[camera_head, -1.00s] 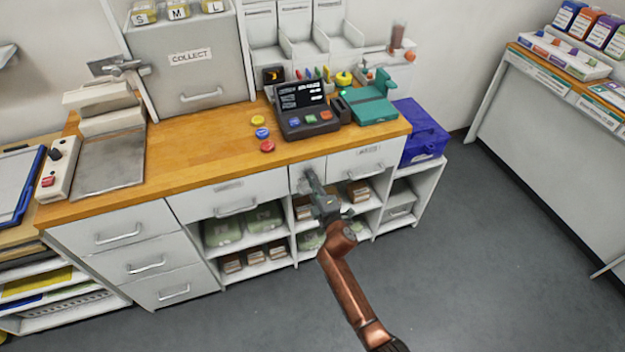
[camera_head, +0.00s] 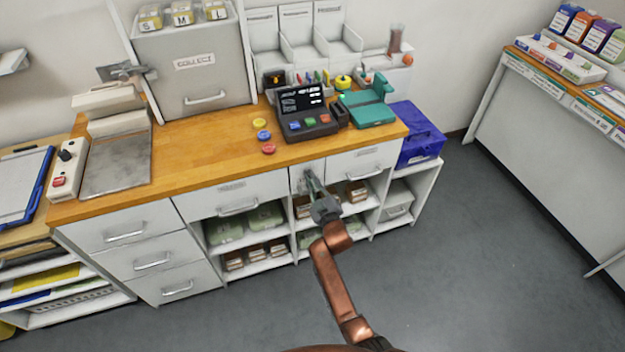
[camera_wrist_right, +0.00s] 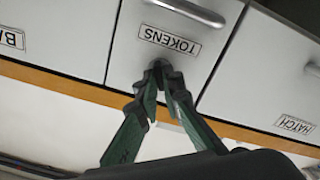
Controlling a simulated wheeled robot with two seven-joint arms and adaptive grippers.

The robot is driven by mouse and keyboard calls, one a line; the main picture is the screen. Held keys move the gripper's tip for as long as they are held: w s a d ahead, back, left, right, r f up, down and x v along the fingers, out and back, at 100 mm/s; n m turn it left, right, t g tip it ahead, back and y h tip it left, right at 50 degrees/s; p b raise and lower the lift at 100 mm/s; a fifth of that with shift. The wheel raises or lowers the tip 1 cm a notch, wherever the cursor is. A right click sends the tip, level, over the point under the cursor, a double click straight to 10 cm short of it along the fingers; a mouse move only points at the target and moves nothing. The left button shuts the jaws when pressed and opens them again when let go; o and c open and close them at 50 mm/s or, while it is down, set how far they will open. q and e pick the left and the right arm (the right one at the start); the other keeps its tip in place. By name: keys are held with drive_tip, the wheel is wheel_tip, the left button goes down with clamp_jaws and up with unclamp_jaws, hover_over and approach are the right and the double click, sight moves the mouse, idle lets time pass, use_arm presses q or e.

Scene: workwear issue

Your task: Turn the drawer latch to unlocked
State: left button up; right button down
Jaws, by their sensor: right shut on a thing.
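The drawer latch sits on the front of the narrow drawer marked TOKENS (camera_wrist_right: 196,60), in the middle of the counter front. My right gripper (camera_head: 309,180) reaches up to that drawer front. In the right wrist view its two green fingers (camera_wrist_right: 160,68) come together at a small dark piece just under the TOKENS label, shut on the latch. The fingertips hide most of the latch, so I cannot tell which way it points. The narrow drawer front (camera_head: 297,174) is flush with its neighbours. My left gripper is not in view.
A wide drawer (camera_head: 260,188) is on the left and another drawer (camera_head: 345,166) on the right, both with bar handles. Open shelves with boxes lie below. A dark terminal (camera_head: 305,112) and a teal device (camera_head: 370,108) stand on the wooden counter above. The floor in front is clear.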

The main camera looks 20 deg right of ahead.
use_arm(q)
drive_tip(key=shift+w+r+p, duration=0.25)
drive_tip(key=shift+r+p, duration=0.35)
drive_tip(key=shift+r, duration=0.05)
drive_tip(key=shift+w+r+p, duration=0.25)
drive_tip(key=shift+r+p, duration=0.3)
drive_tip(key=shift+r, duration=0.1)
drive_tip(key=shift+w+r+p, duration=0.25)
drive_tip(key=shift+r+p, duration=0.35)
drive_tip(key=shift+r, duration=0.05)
use_arm(e)
drive_tip(key=shift+m, duration=3.4)
drive_tip(key=c, duration=2.1)
unclamp_jaws()
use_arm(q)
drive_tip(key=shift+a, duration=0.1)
use_arm(e)
drive_tip(key=shift+s, duration=0.15)
